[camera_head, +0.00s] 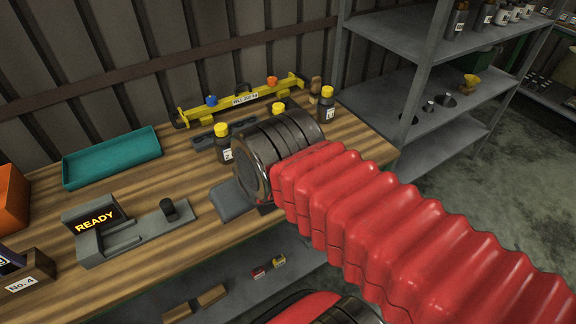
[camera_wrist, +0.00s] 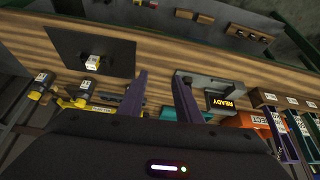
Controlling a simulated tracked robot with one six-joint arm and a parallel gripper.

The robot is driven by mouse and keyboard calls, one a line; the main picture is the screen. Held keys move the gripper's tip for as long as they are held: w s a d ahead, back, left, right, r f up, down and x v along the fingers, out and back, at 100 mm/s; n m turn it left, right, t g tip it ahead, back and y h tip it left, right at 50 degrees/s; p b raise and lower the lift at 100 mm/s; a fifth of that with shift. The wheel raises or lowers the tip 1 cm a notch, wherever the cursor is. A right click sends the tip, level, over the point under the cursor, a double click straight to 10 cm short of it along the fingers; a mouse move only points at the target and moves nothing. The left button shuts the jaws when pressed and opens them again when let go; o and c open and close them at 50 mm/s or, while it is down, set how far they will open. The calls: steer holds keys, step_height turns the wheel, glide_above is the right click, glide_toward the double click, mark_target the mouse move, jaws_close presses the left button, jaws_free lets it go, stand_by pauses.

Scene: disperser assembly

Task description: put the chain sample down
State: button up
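My gripper (camera_wrist: 160,78) shows in the wrist view with its two dark purple fingers apart and nothing visible between them. It hangs over the workbench, between a dark square mat (camera_wrist: 62,45) and the grey READY device (camera_wrist: 230,88). In the head view my arm hides the gripper fingers and most of the mat (camera_head: 232,203).
The wooden workbench (camera_head: 160,262) holds a teal tray (camera_head: 112,160), a yellow lifting beam (camera_head: 240,98), the READY device (camera_head: 130,235) and dark bottles with yellow caps (camera_head: 327,108). An orange bin (camera_head: 12,198) stands at the left. Grey shelving (camera_head: 425,85) stands at the right.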

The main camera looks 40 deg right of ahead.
steer(key=o, duration=0.3)
steer(key=shift+w+d+r, duration=0.1)
steer(key=shift+w, duration=0.05)
steer(key=shift+o, duration=0.8)
steer(key=shift+w+d+r, duration=0.1)
steer(key=shift+w+d, duration=0.05)
steer(key=shift+w, duration=0.1)
steer(key=shift+g, duration=0.6)
steer(key=w+d, duration=0.1)
steer(key=w, duration=0.1)
steer(key=w+d+r, duration=0.1)
steer(key=w+d, duration=0.1)
steer(key=shift+w+d+r, duration=0.1)
steer(key=shift+w, duration=0.2)
steer(key=w+d+f+g, duration=0.1)
steer(key=w+d+f, duration=0.1)
steer(key=w+d, duration=0.2)
steer(key=w+d+f+g, duration=0.1)
steer(key=w+d, duration=0.3)
steer(key=d, duration=0.5)
steer(key=w+d+f+g, duration=0.1)
steer(key=w+d+f, duration=0.1)
steer(key=w+d, duration=0.2)
steer(key=shift+w+d+f+m, duration=0.15)
steer(key=shift+w+d, duration=0.05)
steer(key=shift+d, duration=0.65)
steer(key=shift+w+d+f+m, duration=0.15)
steer(key=shift+d, duration=0.65)
